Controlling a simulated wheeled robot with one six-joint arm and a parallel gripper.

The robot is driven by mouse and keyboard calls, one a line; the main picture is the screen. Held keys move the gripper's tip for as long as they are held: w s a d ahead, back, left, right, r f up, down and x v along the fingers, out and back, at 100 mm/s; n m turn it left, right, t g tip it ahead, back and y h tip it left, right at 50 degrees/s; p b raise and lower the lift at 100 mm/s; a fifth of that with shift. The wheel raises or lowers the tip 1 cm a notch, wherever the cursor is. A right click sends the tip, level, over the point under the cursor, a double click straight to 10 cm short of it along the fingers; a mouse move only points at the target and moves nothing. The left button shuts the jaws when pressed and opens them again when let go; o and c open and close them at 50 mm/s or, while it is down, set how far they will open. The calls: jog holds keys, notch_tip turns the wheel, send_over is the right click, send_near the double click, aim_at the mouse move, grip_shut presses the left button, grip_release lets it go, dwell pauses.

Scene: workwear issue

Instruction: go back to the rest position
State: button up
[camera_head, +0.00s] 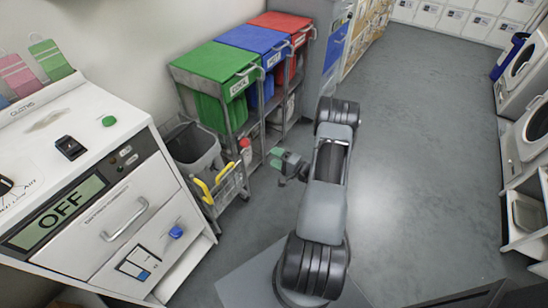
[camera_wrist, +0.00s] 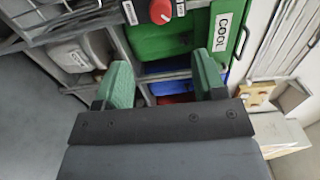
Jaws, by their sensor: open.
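My gripper (camera_head: 282,163) is at the end of my folded arm, over the open floor in the head view. Its green fingers stand apart with nothing between them in the wrist view (camera_wrist: 164,84). In the head view it is to the right of the cart with yellow handles and in front of the bin rack, apart from both.
A rack holds green (camera_head: 213,62), blue (camera_head: 252,38) and red (camera_head: 281,22) lidded bins. A cart with yellow handles (camera_head: 222,174) and a white machine reading OFF (camera_head: 125,215) stand left. White front-loading machines (camera_head: 525,130) line the right. The middle floor (camera_head: 420,150) is clear.

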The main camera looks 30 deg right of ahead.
dwell(0.4)
jog(key=s+d+f+n+g+h, duration=0.4)
jog(key=d+f+g+h, duration=0.1)
jog(key=f+g+h, duration=0.25)
jog(key=s+a+r+n+g+h+p, duration=0.1)
jog(key=s+a+r+g+p, duration=0.15)
jog(key=r, duration=0.45)
jog(key=s+a+r+n+g+p, duration=0.1)
jog(key=s+r+n+g+p, duration=0.15)
jog(key=r, duration=0.55)
jog(key=s+a+r+n+g+h+p, duration=0.1)
jog(key=s+r+g+p, duration=0.2)
jog(key=r, duration=0.4)
jog(key=s+a+r+n+t+y+p, duration=0.1)
jog(key=a+r+p, duration=0.5)
jog(key=r, duration=0.9)
jog(key=s+a+r+n+t+y+p, duration=0.1)
jog(key=s+a+r+n+p, duration=0.2)
jog(key=a+r, duration=1)
notch_tip(320, 180, up, 2)
jog(key=n+p, duration=0.1)
jog(key=p, duration=0.2)
jog(key=shift+a+r+t, duration=0.2)
jog(key=shift+r+t, duration=0.05)
jog(key=shift+t, duration=0.1)
